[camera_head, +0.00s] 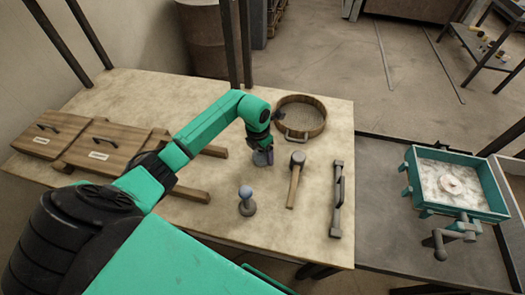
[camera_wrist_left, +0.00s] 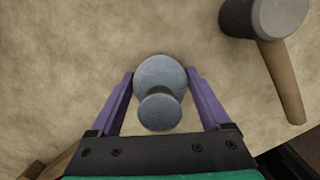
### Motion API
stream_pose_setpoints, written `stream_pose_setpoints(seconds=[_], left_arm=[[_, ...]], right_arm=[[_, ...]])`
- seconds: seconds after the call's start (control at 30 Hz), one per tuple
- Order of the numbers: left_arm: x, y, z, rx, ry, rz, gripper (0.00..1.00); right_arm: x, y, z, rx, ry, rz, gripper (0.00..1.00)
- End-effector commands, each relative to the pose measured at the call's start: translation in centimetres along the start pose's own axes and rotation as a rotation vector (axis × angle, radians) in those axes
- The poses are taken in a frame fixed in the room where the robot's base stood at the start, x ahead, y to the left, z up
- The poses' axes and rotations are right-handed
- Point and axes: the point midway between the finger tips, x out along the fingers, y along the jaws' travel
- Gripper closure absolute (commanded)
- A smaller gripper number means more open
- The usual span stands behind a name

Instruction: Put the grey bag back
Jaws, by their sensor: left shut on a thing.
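A grey bag (camera_wrist_left: 160,82), round with a smaller rounded knob on top, sits between the purple fingers of my left gripper (camera_wrist_left: 160,100) in the left wrist view. My left gripper is shut on it. In the head view my left gripper (camera_head: 263,151) points down at the middle of the table, and the grey bag (camera_head: 261,158) shows partly below it. I cannot tell whether the bag touches the tabletop. A similar grey knobbed object (camera_head: 246,203) stands upright on the table nearer to me. My right gripper is not in view.
A round wooden sieve (camera_head: 304,118) lies behind the gripper. A mallet (camera_head: 296,178) and a grey bar tool (camera_head: 337,205) lie to its right. Wooden boxes (camera_head: 105,148) are at left. A teal tray (camera_head: 455,190) with white material stands at right. The table's front middle has bare room.

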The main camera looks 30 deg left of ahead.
Motion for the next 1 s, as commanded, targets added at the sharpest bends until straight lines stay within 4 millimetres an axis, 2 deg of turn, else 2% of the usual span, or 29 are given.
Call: stream_pose_setpoints(seconds=[0.2,0.23,0.27,0.3,0.5,0.57,0.63,1.0], left_arm=[[0.3,0.0,0.0,0.0,-0.001,0.001,0.77],[0.3,0.0,0.0,0.001,-0.001,0.001,0.16],[0.2,0.0,0.0,0.001,-0.001,0.001,0.04],[0.2,0.0,0.0,0.0,-0.001,0.0,0.0],[0.0,0.0,0.0,0.0,-0.001,0.0,0.0],[-0.4,0.0,0.1,0.0,-0.001,0.0,0.0],[-1.0,0.1,0.1,0.002,-0.004,0.003,0.0],[-10.2,0.1,0.1,0.001,-0.005,0.004,0.0]], right_arm=[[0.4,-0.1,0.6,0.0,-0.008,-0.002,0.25],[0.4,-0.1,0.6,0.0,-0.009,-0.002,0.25],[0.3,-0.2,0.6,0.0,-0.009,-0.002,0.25],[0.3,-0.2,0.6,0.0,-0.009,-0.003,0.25],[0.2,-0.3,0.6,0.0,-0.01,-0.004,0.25],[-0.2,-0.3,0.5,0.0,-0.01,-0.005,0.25],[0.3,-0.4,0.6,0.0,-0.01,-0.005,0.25],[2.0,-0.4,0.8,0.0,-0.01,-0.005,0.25]])
